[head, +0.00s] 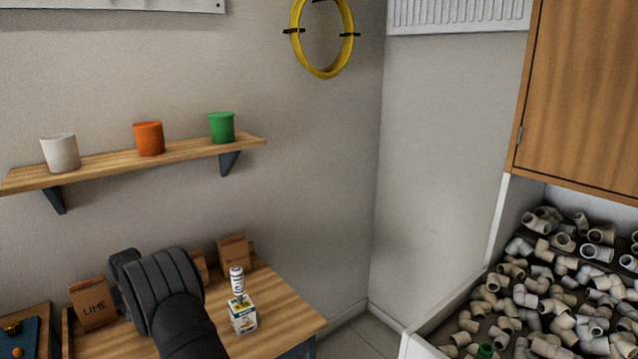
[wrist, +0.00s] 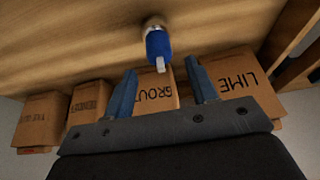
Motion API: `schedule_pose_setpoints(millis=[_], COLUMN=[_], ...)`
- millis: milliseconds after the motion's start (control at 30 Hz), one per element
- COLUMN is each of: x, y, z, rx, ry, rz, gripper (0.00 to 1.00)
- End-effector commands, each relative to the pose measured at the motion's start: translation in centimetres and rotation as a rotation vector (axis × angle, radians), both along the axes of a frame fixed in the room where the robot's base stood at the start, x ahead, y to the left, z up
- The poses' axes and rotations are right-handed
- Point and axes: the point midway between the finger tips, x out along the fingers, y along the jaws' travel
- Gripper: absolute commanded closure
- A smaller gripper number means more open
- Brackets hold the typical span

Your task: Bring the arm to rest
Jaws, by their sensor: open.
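My dark arm reaches over the wooden bench (head: 290,312) in the head view, and its own bulk hides the fingers there. In the wrist view my gripper (wrist: 161,66) is open, with its two blue fingers spread. A small blue piece with a pale tip (wrist: 158,44) shows just beyond and between the fingertips, against the wood. I see nothing held in the fingers; whether they touch the blue piece I cannot tell.
Cardboard boxes, one marked LIME (head: 92,302), line the bench's back. A white carton (head: 242,314) and a small white bottle (head: 237,280) are right of my arm. A shelf (head: 100,166) with three cups hangs above. A bin of pipe elbows (head: 540,290) is at right.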

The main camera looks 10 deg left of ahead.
Motion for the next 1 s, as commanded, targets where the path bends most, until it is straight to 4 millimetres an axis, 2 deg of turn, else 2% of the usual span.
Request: schedule_pose_setpoints(millis=[33,300,400,600,1000], x=[0.2,1.3,1.4,1.3,1.3], y=[0.2,1.3,1.4,1.3,1.3], z=[-1.0,-5.0,-3.0,-1.5,-1.2], rx=[-0.001,-0.002,0.004,0.001,0.0], ry=[0.001,0.002,-0.004,-0.001,0.0], rz=[0.0,0.0,0.0,0.0,0.0], gripper=[0.47,0.47,0.47,0.47,0.47])
